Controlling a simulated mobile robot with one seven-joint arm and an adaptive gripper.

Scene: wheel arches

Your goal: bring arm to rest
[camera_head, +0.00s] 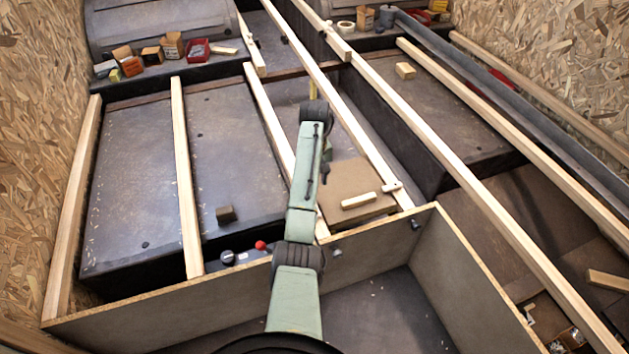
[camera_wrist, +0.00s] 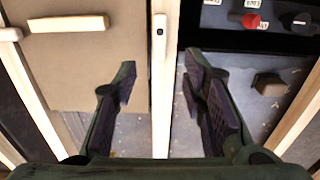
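My arm (camera_head: 303,185) is a pale green jointed arm with dark joints. It rises from the bottom middle of the head view and reaches over the framed floor. My gripper (camera_wrist: 160,82) shows in the wrist view with its two dark fingers spread apart and nothing held between them. A pale wooden batten (camera_wrist: 160,110) runs below and between the fingers; I cannot tell the exact height above it. In the head view the gripper is mostly hidden by the arm.
A brown board (camera_head: 352,180) carries a loose wood strip (camera_head: 358,201). A red knob (camera_wrist: 251,21) and black knob sit on a dark panel. A small dark block (camera_head: 226,214) lies nearby. Long battens cross the floor. Boxes (camera_head: 172,46) stand at the back; chipboard walls flank both sides.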

